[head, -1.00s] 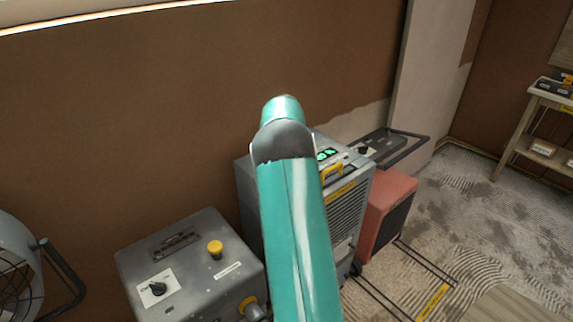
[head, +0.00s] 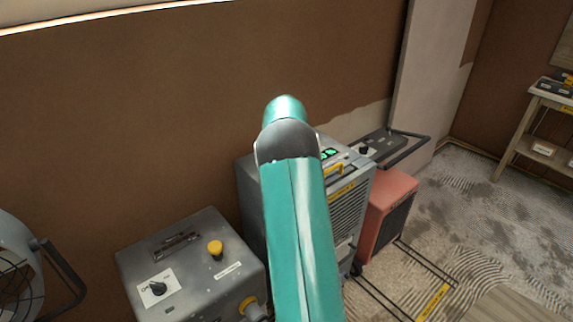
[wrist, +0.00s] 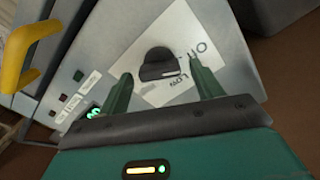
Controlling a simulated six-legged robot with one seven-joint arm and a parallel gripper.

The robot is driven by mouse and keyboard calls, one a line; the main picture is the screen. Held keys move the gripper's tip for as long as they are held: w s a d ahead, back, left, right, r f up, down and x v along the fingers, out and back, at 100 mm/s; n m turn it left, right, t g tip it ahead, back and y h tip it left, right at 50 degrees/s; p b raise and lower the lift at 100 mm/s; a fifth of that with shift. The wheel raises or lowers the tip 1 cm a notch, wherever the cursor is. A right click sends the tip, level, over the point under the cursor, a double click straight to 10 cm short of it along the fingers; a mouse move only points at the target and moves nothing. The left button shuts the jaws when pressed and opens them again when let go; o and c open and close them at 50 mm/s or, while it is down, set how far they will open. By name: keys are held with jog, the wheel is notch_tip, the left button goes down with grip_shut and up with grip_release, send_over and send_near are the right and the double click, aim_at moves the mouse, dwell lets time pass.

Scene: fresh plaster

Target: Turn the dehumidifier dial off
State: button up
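The dehumidifier (head: 345,212) is a grey box with a louvred front and a lit green display, standing against the brown wall in the head view. My arm covers part of its top there. In the wrist view, its black dial (wrist: 157,62) sits on a white label (wrist: 185,40) with "Off" and "Low" lettering to the right of and below the knob. My gripper (wrist: 161,72) is open, with one green finger on each side of the dial. I cannot tell whether the fingers touch it or exactly where the dial points. The gripper is hidden in the head view.
A yellow handle (wrist: 24,50) and small indicator lights lie left of the dial. A grey control box (head: 190,268) with its own knob and yellow button stands to the left. A fan (head: 20,275) is at far left, a red unit (head: 388,205) at right.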

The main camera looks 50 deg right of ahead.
notch_tip(320, 180, up, 14)
dwell(0.7)
jog(key=shift+a, duration=0.1)
dwell(0.3)
